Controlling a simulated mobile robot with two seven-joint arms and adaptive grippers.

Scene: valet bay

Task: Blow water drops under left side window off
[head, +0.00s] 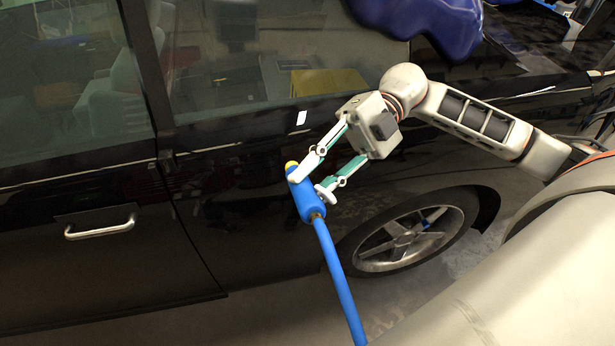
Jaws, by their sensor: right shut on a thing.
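A dark car fills the left and middle of the head view, with its side window (262,72) above a black door (235,245). My right gripper (312,187) is shut on a blue air nozzle (308,203) with a yellow tip (291,166). The tip points up and left, close in front of the door panel below the window. A blue hose (340,285) runs down from the nozzle. I cannot make out distinct water drops below the window. A small white patch (302,117) shows near the window's lower edge. My left gripper is not in view.
A chrome door handle (100,228) sticks out at the lower left. A wheel (405,238) is below and right of the nozzle. A glossy dark-blue object (425,22) is at the top, by the window.

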